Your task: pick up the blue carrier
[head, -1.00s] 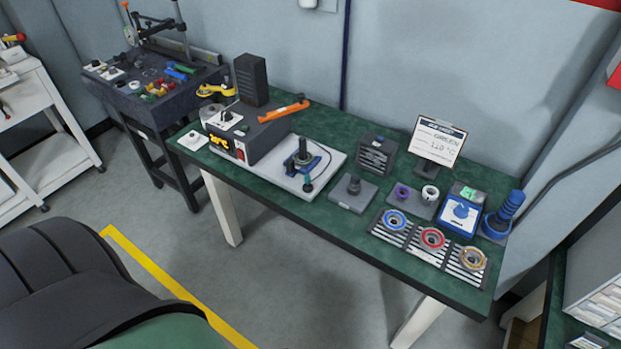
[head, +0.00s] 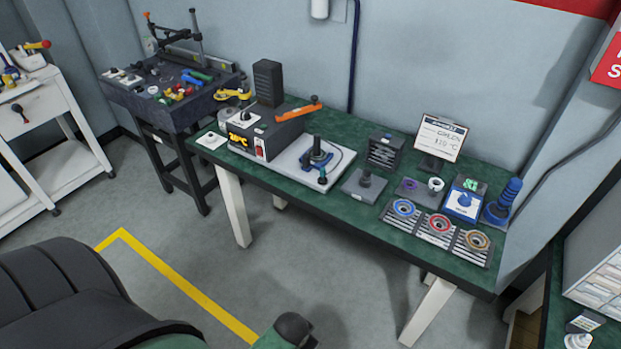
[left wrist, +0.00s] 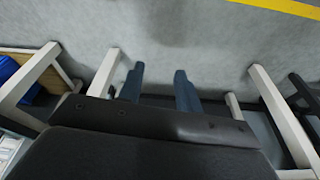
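The blue carrier (head: 403,207) looks like a round blue ring with a light centre. It lies on the left section of a slotted rack (head: 383,217) near the table's front edge, beside a red ring (head: 439,223) and a gold ring (head: 476,240). My left gripper (left wrist: 159,80) shows in the left wrist view with its two dark blue fingers apart and nothing between them. Grey floor lies beyond the fingertips. The blue carrier is not recognisable in that view. My right gripper is not in view.
A blue-and-white device (head: 464,203) and a blue stepped post (head: 504,200) stand behind the rings. A sign (head: 439,138) stands at the back. A dark control box (head: 265,137) and white base plate (head: 313,165) occupy the left. Green tabletop (head: 350,217) is clear along the front.

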